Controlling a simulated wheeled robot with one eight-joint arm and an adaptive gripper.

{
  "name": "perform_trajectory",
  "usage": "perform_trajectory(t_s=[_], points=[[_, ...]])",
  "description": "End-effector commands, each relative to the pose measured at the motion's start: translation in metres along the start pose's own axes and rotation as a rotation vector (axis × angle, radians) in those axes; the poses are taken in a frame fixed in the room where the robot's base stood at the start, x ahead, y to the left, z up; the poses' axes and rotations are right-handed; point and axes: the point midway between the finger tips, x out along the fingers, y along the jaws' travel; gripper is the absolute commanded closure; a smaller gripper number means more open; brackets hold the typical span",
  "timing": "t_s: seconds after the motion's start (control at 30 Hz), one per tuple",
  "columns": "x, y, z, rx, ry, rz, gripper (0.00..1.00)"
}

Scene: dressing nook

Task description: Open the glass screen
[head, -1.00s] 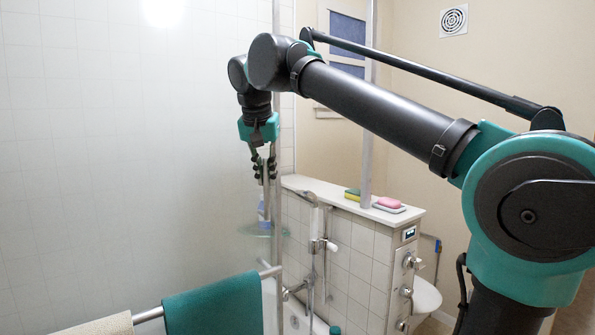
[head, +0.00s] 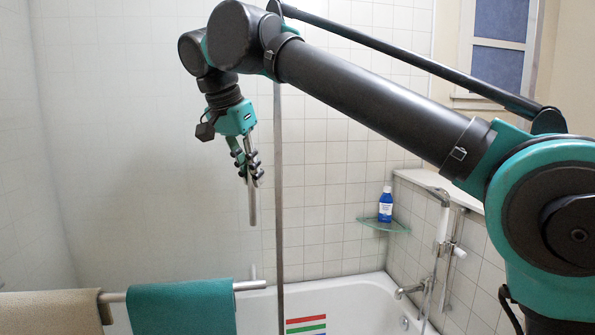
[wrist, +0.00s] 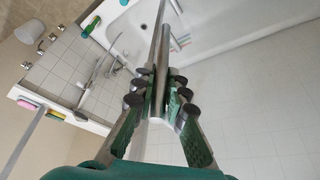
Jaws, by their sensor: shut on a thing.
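The glass screen (head: 150,220) is a clear, slightly hazy pane on the left of the head view. An upright metal strip (head: 279,230) stands at its right edge. The screen's handle (head: 252,207) is a short vertical metal bar just left of that strip. My gripper (head: 246,165) is shut on the handle, its dark-padded fingers around the bar. In the wrist view the handle (wrist: 159,82) runs between the fingertips of my gripper (wrist: 160,98). The fingers hide part of the bar.
A rail (head: 250,285) with a teal towel (head: 182,308) and a beige towel (head: 50,312) crosses the lower left. A white bathtub (head: 360,300) lies behind. A glass corner shelf (head: 383,226) holds a blue bottle (head: 386,205). A tiled low wall (head: 475,235) stands right.

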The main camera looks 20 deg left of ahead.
Motion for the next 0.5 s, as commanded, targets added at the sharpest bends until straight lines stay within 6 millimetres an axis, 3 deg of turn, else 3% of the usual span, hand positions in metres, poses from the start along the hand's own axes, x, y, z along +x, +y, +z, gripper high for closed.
perform_trajectory(t_s=[0.2,0.5], points=[[-0.013,-0.035,0.032,-0.002,0.0,-0.001,1.0],[-0.022,-0.057,0.052,0.0,0.001,-0.001,1.0]])
